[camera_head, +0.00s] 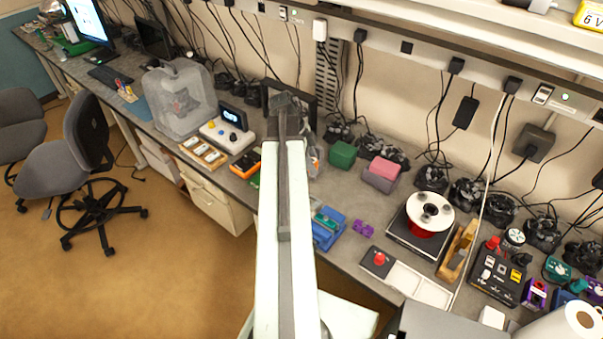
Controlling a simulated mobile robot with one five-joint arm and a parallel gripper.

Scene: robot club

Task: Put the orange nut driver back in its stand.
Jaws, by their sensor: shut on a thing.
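My arm reaches up the middle of the head view, and its end is over the workbench. My gripper (309,143) is mostly hidden behind the arm's end and looks small. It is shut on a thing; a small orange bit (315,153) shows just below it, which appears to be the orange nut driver. Most of it is hidden. A small light stand with several coloured handles (126,91) is on the bench at the far left, well apart from my gripper. It may be the nut driver's stand, but it is too small to tell.
Left of my arm are a clear-walled box (181,97), a white device with knobs (226,136) and an orange-and-black device (246,163). Right are a green block (342,154), pink block (383,169), blue item (327,236) and spool (430,212). Cables hang behind.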

